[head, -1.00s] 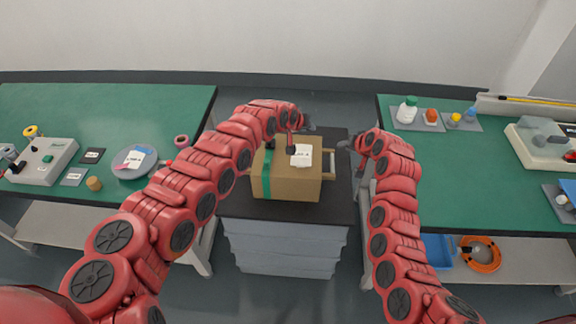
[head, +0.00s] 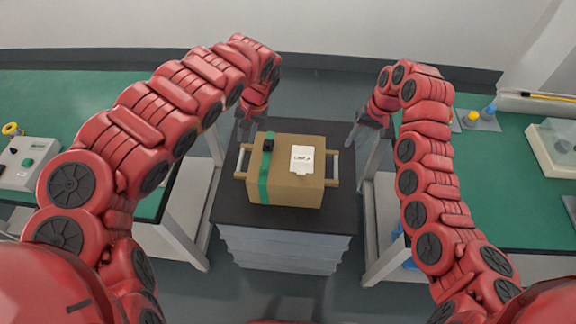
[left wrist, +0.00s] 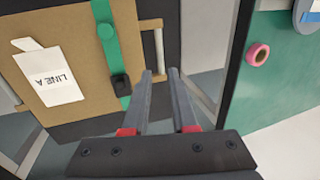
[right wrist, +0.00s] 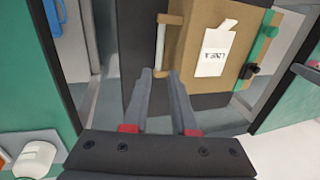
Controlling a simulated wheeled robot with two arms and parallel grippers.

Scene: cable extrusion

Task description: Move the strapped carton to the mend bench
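The carton (head: 310,193) is a brown box on a dark-topped grey stack. A green strap (head: 264,185) with a black buckle crosses its left part, and a white label (head: 302,158) lies on top. A pale bar handle sticks out at its left side (head: 240,162) and right side (head: 335,168). My left gripper (head: 246,132) is open and empty near the left handle; in the left wrist view the handle (left wrist: 159,50) is beyond the fingertips. My right gripper (head: 357,137) is open and empty near the right handle; that handle (right wrist: 160,48) is beyond its fingertips.
Green-topped benches stand left (head: 85,90) and right (head: 500,225), with floor gaps beside the stack. The left bench holds a grey device (head: 25,165) and a pink ring (left wrist: 258,54). The right bench holds small bottles and a pale machine (head: 552,145). I cannot tell which is the mend bench.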

